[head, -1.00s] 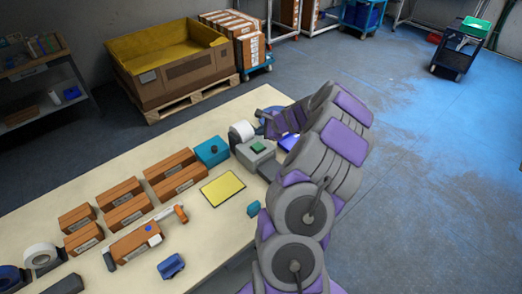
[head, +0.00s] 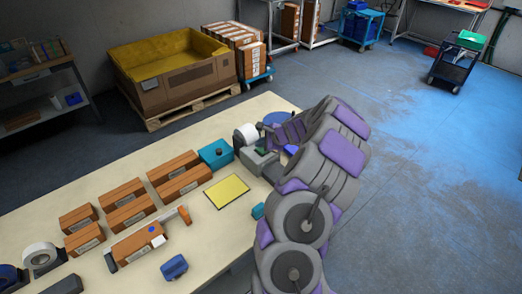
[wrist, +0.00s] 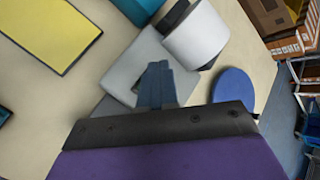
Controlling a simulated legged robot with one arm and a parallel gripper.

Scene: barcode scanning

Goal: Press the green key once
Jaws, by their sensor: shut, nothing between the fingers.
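The green key (head: 262,150) sits on top of a grey box (head: 250,160) near the far right end of the table, and my arm partly covers it in the head view. My gripper (wrist: 158,68) is shut and empty, with its dark blue fingers together over the grey box (wrist: 128,70) in the wrist view. The key is hidden behind the fingers there. I cannot tell whether the fingertips touch the key.
A white roll (head: 246,134) and a teal box (head: 215,153) stand close to the grey box. A blue disc (wrist: 233,88) lies right of the fingers. A yellow pad (head: 227,190) lies in front. Several brown boxes (head: 125,193) stand farther left on the table.

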